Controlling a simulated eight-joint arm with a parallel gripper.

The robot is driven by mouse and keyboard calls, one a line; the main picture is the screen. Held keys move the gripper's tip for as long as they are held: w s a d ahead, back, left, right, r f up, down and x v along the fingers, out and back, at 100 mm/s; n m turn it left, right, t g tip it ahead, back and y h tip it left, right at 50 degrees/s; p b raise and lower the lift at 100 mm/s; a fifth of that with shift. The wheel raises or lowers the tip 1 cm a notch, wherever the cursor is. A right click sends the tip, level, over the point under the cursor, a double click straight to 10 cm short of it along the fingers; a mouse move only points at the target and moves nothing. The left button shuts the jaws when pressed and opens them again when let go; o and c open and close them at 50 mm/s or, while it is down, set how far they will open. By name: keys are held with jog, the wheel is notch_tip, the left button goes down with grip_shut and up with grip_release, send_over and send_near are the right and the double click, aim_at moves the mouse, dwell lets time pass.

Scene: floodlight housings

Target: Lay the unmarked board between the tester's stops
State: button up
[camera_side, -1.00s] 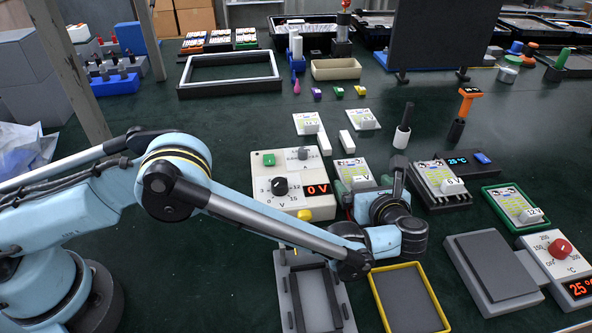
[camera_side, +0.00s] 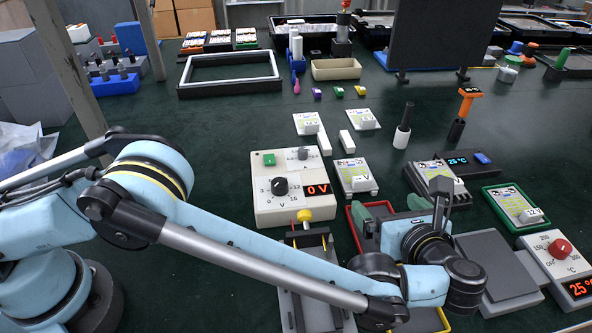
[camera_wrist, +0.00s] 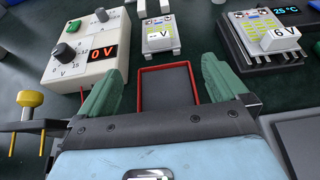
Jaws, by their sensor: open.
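A white board (camera_side: 352,168) with a pale block lies just right of the meter box; it also shows in the wrist view (camera_wrist: 156,28), where I read a "V" but no clear number. Two more white boards (camera_side: 306,122) (camera_side: 364,118) lie farther back, their marks too small to read. My gripper (camera_side: 389,208) is open and empty, its green fingers over a red-rimmed tray (camera_wrist: 140,88) short of the nearer board. A grey fixture with dark rails (camera_side: 318,306), apparently the tester, stands at front, partly hidden by my arm, with a yellow knob (camera_side: 304,215) and pins.
The meter box (camera_side: 293,168) reads 0 V. A "6 V" board (camera_side: 433,176) sits on a dark stand, and a "12" board (camera_side: 514,200) in a green tray. A yellow-rimmed tray (camera_side: 443,320) is mostly behind my arm. A grey plate (camera_side: 495,262) lies right.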

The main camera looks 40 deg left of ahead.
jog(key=shift+r, duration=0.25)
jog(key=a+r+n+g+h, duration=0.1)
jog(key=a+r+n, duration=0.2)
jog(key=a, duration=0.3)
jog(key=w+a+r+n+g+h, duration=0.1)
jog(key=a+r+n+g+h, duration=0.2)
jog(key=a, duration=0.4)
jog(key=a+r+n, duration=0.3)
jog(key=a+n, duration=0.1)
jog(key=a, duration=0.2)
jog(key=s+a+n+t+h, duration=0.1)
jog(key=s+a+n+h, duration=0.4)
jog(key=s+a+n, duration=0.8)
jog(key=s+f+n, duration=0.1)
jog(key=n, duration=0.2)
jog(key=shift+s, duration=0.2)
jog(key=shift+s+a+f+n, duration=0.1)
jog(key=shift+s+n, duration=0.05)
jog(key=shift+n, duration=0.15)
jog(key=shift+c, duration=0.2)
jog(key=shift+s+t+h, duration=0.15)
jog(key=shift+t+h, duration=0.15)
jog(key=c, duration=0.9)
